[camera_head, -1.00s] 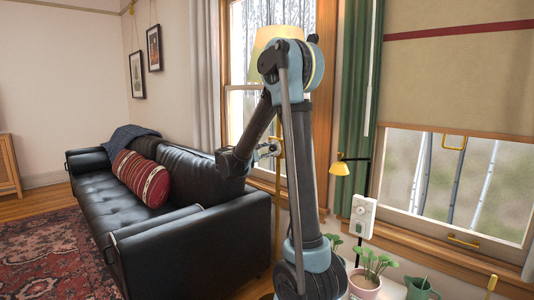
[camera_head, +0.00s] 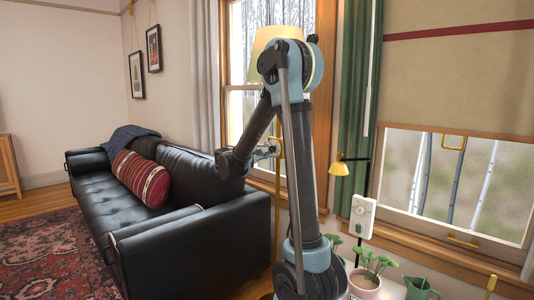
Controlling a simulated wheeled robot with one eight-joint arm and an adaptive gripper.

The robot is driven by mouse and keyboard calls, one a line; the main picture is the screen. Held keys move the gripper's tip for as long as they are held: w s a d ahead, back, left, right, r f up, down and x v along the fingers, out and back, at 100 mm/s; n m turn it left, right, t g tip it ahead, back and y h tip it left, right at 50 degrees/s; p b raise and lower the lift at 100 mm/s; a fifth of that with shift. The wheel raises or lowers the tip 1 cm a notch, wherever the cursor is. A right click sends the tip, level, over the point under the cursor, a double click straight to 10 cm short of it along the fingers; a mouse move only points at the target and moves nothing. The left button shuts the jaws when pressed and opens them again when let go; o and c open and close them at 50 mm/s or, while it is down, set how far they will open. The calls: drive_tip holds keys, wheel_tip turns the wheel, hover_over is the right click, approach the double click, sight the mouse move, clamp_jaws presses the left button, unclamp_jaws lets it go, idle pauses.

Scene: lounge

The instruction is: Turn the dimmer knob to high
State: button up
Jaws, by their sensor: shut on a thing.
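A floor lamp stands behind my arm, with a cream shade (camera_head: 277,38) and a thin brass pole (camera_head: 278,205). My gripper (camera_head: 272,148) reaches from the left to the pole, at about the height of the window sill. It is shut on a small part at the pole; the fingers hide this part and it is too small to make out. I cannot see a knob or its setting there. A white wall box with a round dial (camera_head: 361,214) stands at the right, well apart from my gripper. My arm covers part of the lamp.
A black leather sofa (camera_head: 245,222) with a red striped cushion (camera_head: 142,180) stands close below my gripper. A small yellow lamp (camera_head: 339,169), a potted plant (camera_head: 364,280) and a green jug (camera_head: 420,289) are at the right. A green curtain (camera_head: 354,110) hangs behind my arm.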

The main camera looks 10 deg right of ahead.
drive_tip(key=shift+s+d+f, duration=0.1)
drive_tip(key=shift+f, duration=0.05)
drive_tip(key=o, duration=1)
drive_tip(key=shift+o, duration=0.4)
drive_tip(key=shift+a, duration=0.2)
drive_tip(key=v, duration=1.1)
drive_tip(key=shift+s+a, duration=0.15)
drive_tip(key=shift+a, duration=0.1)
drive_tip(key=shift+d, duration=0.1)
